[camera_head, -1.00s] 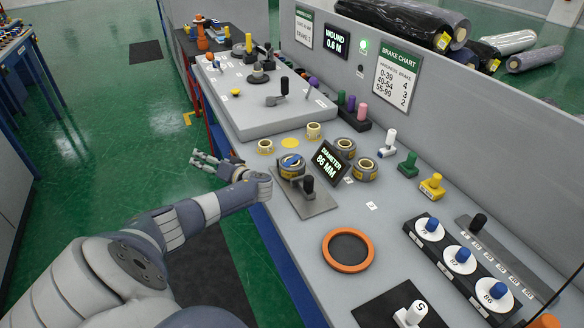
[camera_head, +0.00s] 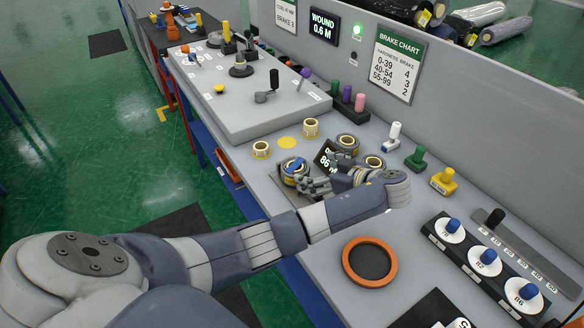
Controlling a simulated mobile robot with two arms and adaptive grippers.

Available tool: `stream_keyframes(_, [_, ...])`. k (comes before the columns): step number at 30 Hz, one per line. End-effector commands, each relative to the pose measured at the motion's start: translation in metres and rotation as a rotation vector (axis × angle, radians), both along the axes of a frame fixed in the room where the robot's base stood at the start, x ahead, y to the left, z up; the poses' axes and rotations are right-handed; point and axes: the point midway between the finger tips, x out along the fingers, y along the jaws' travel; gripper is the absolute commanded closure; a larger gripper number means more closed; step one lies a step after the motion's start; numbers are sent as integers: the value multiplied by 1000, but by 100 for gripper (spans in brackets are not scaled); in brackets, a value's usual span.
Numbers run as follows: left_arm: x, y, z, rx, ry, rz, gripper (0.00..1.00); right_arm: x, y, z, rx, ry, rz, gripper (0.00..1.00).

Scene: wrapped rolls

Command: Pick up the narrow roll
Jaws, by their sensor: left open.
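Several small wrapped rolls stand on the grey bench. Another roll (camera_head: 293,168) with a blue top sits beside the diameter display (camera_head: 325,156). I cannot tell for sure which roll is the narrow one. My left gripper (camera_head: 314,187) is open, its fingers pointing left, low in front of the display and just right of the blue-topped roll. Contact is unclear.
An orange ring (camera_head: 369,261) lies nearer on the bench. White, green and yellow handled pieces stand along the right, beside a rack of blue-knobbed discs (camera_head: 487,260). A raised grey platform (camera_head: 245,105) is at the back left. The brake chart (camera_head: 398,66) hangs behind.

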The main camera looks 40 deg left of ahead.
Motion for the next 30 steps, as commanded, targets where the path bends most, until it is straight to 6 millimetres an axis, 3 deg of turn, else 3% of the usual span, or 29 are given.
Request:
stream_keyframes(3, [3, 17, -6, 3, 2, 2, 5, -5, -30, 5, -36, 10, -4, 57])
stream_keyframes(5, [4, 21, -9, 2, 2, 1, 5, -6, -35, 6, -42, 12, -4, 57])
stream_keyframes(16, [14, 59, -27, 5, 3, 4, 5, -5, 1, 22, 1, 8, -1, 57])
stream_keyframes(27, [17, 69, -35, 0, 1, 0, 5, -4, -10, 23, -12, 7, 1, 57])
stream_keyframes(30, [17, 69, -35, 0, 1, 0, 26, -4, -13, 23, -16, 6, 0, 57])
